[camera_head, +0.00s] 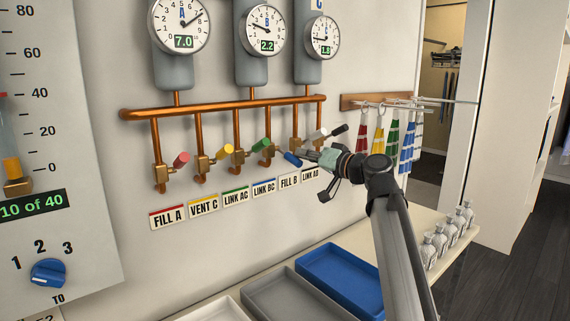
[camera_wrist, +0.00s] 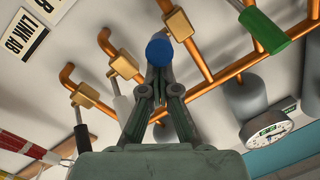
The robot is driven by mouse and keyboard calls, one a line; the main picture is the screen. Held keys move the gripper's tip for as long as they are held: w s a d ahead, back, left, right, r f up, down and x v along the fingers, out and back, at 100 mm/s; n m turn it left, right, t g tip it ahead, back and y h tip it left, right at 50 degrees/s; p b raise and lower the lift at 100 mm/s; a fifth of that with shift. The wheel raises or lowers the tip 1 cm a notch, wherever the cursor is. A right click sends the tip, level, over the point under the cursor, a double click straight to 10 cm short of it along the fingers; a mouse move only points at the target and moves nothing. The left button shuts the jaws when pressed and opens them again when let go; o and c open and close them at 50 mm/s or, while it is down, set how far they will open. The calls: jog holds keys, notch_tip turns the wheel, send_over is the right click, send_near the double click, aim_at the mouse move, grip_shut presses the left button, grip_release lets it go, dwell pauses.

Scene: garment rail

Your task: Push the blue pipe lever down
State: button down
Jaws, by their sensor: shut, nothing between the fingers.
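The blue pipe lever (camera_head: 293,159) is on the copper pipe above the LINK BC label (camera_head: 263,188). Its handle slopes slightly down to the right from its brass valve, while the neighbouring handles slope up. In the wrist view, the blue handle's round end (camera_wrist: 159,48) is just beyond my fingertips. My gripper (camera_head: 313,156) is shut and empty, just right of the blue handle. It also shows in the wrist view (camera_wrist: 158,77). The fingertips look very close to the handle; I cannot tell whether they touch.
The green lever (camera_head: 261,144) is left of the blue one; white (camera_head: 318,134) and black (camera_head: 339,130) levers are right, close above my gripper. Red (camera_head: 180,159) and yellow (camera_head: 224,150) levers are farther left. A blue tray (camera_head: 340,300) and small bottles (camera_head: 440,243) are below.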

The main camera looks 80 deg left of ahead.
jog(key=shift+r, duration=0.2)
jog(key=w+d+r+b, duration=0.1)
jog(key=w+d+r, duration=0.2)
jog(key=w+d, duration=0.5)
dwell(0.3)
dwell(0.6)
